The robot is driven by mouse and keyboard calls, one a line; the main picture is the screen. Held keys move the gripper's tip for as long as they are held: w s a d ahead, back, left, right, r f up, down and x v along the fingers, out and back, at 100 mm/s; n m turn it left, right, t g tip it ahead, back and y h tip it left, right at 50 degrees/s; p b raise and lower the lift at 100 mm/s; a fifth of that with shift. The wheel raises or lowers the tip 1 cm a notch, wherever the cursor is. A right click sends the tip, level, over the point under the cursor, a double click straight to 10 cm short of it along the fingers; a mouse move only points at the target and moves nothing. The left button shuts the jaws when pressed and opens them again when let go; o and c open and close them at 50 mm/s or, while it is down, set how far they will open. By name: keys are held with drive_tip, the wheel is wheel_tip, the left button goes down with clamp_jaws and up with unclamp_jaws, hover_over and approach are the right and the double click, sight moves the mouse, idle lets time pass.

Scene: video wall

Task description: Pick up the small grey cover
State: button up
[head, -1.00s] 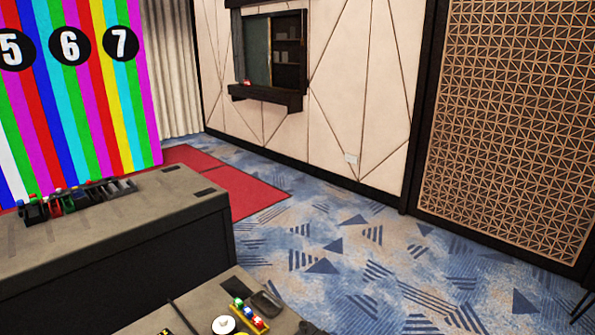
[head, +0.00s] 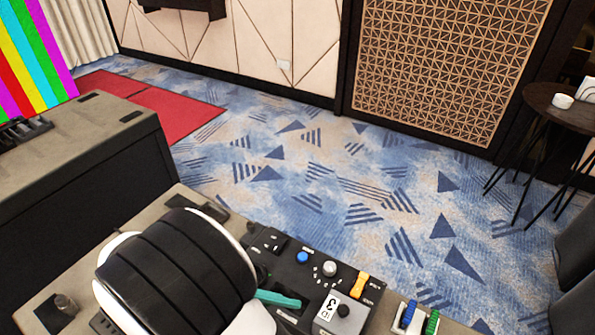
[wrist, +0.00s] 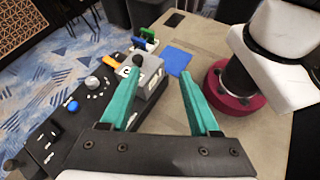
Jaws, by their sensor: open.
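A small grey box-like piece (head: 343,313) with a white label and a dark knob on top sits on the black control panel (head: 290,262). It also shows in the wrist view (wrist: 153,82), partly behind the left finger. I cannot tell whether it is the grey cover, and no other piece clearly reads as one. My gripper (wrist: 161,75) is open and empty, its two teal fingers apart above the desk, the left one overlapping the grey piece in the picture. In the head view only a bit of teal finger (head: 278,298) shows beside my arm.
The panel has a blue button (head: 302,257), a white knob (head: 329,268) and an orange-yellow piece (head: 358,285). Blue and green pieces (head: 416,318) stand to its right. A blue square (wrist: 177,60) lies on the desk (wrist: 205,40). A side table (head: 560,100) stands far off.

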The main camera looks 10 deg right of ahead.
sight(338, 310)
drive_tip(key=w+a+f+n+t+h, duration=0.2)
drive_tip(key=a+n, duration=0.1)
drive_tip(key=n, duration=0.1)
drive_tip(key=shift+t, duration=0.3)
drive_tip(key=x, duration=1.5)
drive_tip(key=shift+d+f, duration=0.2)
drive_tip(key=shift+d, duration=0.05)
drive_tip(key=shift+w, duration=0.1)
clamp_jaws()
